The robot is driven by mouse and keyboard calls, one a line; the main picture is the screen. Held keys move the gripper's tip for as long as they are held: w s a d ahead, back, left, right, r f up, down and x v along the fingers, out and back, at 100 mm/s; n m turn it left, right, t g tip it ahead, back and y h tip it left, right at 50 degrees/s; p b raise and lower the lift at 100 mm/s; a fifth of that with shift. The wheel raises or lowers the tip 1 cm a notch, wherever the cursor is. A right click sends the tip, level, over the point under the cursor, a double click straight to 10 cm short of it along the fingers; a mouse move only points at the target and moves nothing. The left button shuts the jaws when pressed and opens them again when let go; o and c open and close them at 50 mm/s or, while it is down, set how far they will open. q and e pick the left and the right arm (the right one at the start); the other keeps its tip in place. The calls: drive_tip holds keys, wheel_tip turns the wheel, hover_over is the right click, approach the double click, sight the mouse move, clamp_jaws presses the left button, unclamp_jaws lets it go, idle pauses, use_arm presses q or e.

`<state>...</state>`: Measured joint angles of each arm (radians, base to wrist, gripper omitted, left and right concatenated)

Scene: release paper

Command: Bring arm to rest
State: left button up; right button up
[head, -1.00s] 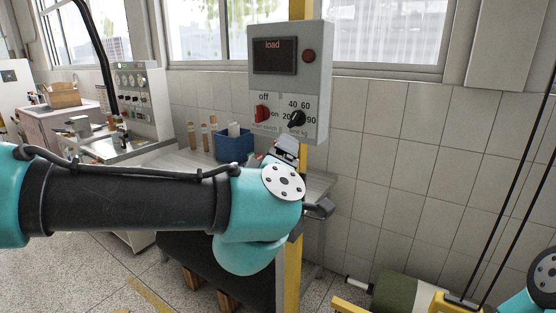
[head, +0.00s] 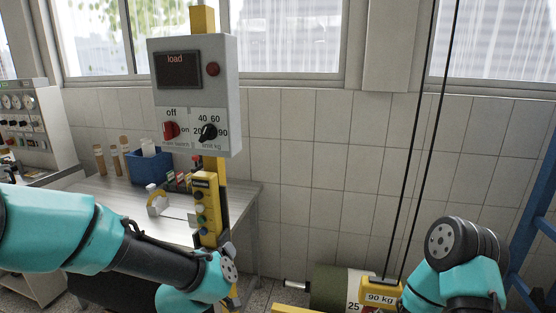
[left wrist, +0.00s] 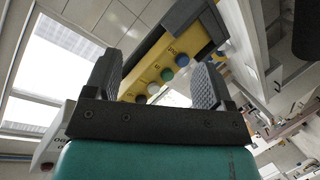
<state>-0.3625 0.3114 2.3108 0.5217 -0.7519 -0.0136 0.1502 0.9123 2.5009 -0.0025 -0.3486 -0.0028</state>
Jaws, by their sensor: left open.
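My left arm (head: 95,240) reaches in from the left, low in the head view; its gripper cannot be made out clearly there. In the left wrist view my left gripper (left wrist: 156,80) is open, its two dark ribbed fingers apart. A yellow control box with coloured buttons (left wrist: 172,68) shows beyond and between the fingers; I see no grip on it. In the head view this yellow button box (head: 205,210) hangs upright in front of the yellow post (head: 203,20). My right arm (head: 458,280) is at the lower right; its gripper is out of view.
A grey load box (head: 195,135) with a red switch and black knob is on the post. A metal table (head: 120,195) holds a blue bin (head: 150,165). A blue frame (head: 540,200) stands right.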

use_arm(q)
wheel_tip(320, 180, down, 16)
drive_tip(key=s+a+m+g, duration=0.2)
drive_tip(key=a+g, duration=0.1)
drive_tip(key=g, duration=0.1)
drive_tip(key=s+a+f+m+g+h, duration=0.1)
drive_tip(key=s+f+g, duration=0.3)
drive_tip(key=s+f, duration=0.5)
drive_tip(key=s+a+f+m+g+h, duration=0.1)
drive_tip(key=s+a+f+g, duration=0.1)
drive_tip(key=s+f+g, duration=0.3)
drive_tip(key=s+f, duration=0.4)
drive_tip(key=f, duration=0.5)
drive_tip(key=shift+a, duration=0.25)
